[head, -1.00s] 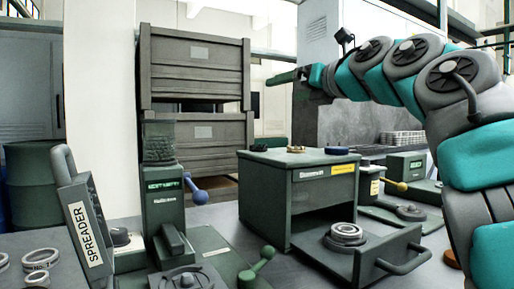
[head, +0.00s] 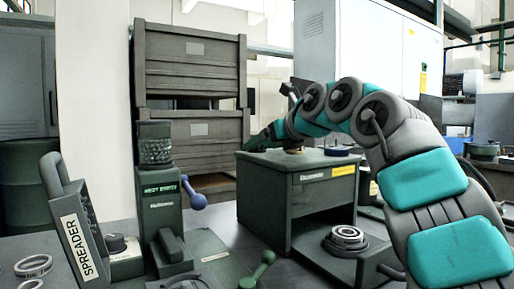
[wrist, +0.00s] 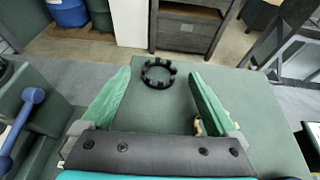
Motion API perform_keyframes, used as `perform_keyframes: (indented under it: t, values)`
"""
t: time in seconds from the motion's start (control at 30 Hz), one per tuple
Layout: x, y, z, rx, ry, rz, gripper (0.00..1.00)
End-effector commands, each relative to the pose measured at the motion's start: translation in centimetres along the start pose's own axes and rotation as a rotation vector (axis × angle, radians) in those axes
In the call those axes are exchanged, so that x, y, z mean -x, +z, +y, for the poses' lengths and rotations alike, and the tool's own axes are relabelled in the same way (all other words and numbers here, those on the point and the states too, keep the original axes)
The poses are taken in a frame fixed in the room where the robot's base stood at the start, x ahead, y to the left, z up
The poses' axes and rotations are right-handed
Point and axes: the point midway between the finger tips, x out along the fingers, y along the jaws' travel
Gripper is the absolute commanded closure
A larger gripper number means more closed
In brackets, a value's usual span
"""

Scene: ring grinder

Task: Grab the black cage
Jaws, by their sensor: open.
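The black cage (wrist: 158,73) is a dark notched ring lying flat on the green top of a cabinet (wrist: 245,95) in the wrist view. My gripper (wrist: 161,75) has its two green fingers wide apart, with nothing between them in contact. The cage shows between the fingertips and slightly beyond them, apart from both. In the head view my gripper (head: 250,143) is low over the left back part of the cabinet (head: 265,195) top; the cage cannot be made out there.
A brass-coloured part (head: 293,151) and a dark blue ring (head: 338,151) also lie on the cabinet top. The grinder (head: 160,200) with a blue-knobbed lever (head: 197,201) stands to the left.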

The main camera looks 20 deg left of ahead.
Motion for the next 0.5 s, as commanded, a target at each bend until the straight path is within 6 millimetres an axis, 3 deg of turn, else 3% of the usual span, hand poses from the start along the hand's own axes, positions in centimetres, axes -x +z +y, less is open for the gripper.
perform_keyframes:
  t: [0.3, 0.5]
  values:
    - [-0.48, 0.03, 0.05, 0.0, 0.0, -0.001, 0.06]
    - [-0.48, 0.03, 0.06, 0.0, 0.0, -0.001, 0.29]
